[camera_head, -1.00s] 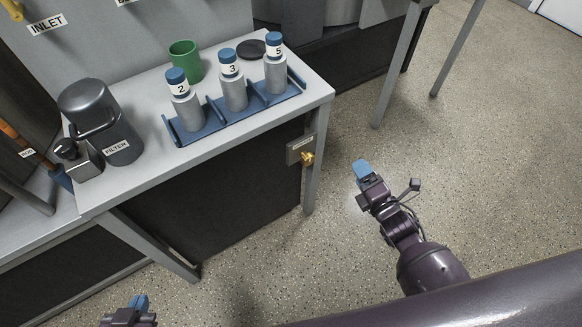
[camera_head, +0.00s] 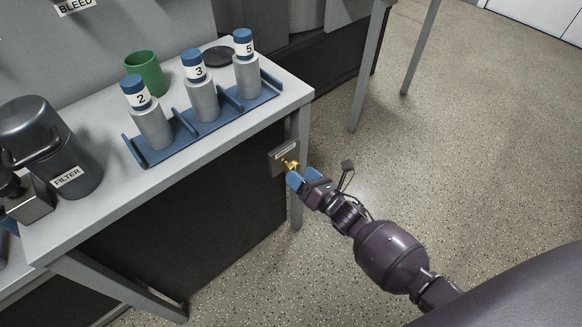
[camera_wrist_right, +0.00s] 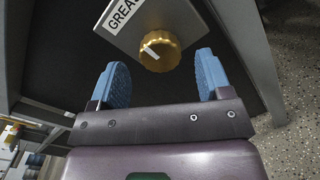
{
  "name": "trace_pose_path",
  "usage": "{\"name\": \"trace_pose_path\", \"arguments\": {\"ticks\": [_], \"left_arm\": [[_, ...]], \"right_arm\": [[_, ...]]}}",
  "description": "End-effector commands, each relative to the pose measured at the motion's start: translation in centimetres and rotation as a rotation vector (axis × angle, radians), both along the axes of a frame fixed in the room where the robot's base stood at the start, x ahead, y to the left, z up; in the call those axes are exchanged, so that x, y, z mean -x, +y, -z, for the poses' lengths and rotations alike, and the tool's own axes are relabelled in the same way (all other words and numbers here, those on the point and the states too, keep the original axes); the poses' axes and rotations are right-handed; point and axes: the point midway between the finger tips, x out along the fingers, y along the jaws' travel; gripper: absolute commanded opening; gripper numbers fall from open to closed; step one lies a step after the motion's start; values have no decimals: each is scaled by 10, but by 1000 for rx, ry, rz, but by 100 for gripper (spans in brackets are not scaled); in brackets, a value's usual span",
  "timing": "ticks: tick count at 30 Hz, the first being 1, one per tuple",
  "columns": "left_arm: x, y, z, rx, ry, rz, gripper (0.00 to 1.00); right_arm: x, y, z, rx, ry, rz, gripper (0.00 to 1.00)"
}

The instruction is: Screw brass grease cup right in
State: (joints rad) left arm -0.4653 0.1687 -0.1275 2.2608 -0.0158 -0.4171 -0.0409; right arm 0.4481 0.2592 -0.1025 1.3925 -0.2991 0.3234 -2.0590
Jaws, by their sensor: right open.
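The brass grease cup (camera_head: 290,164) sits on a grey labelled plate (camera_head: 284,156) at the right end of the workbench, below the top. In the right wrist view the cup (camera_wrist_right: 160,52) is a round, ribbed brass knob with a white mark on its face. My right gripper (camera_head: 303,177) is open at the cup. In the right wrist view its two blue fingertips (camera_wrist_right: 165,78) are spread, one towards each side of the cup, with clear gaps and no contact seen. My left gripper is not in view.
The bench top (camera_head: 225,128) holds a blue rack (camera_head: 160,156) with several numbered bottles, a green cup (camera_head: 145,72), a black disc (camera_head: 218,56) and a dark filter housing (camera_head: 75,150). A bench leg (camera_head: 297,200) stands close to the cup. The floor to the right is clear.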

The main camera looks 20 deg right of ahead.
Motion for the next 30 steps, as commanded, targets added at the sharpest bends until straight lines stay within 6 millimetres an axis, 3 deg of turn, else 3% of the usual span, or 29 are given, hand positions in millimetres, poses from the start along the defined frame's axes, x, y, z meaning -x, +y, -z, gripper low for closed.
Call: {"name": "trace_pose_path", "arguments": {"ticks": [9, 21, 30], "left_arm": [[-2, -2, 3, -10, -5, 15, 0], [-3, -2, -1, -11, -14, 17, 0], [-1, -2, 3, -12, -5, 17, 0]], "right_arm": [[-33, 13, 2, 0, 3, -1, 72], [-39, 14, 1, 0, 2, 0, 72], [-39, 14, 1, 0, 2, 0, 27]]}}
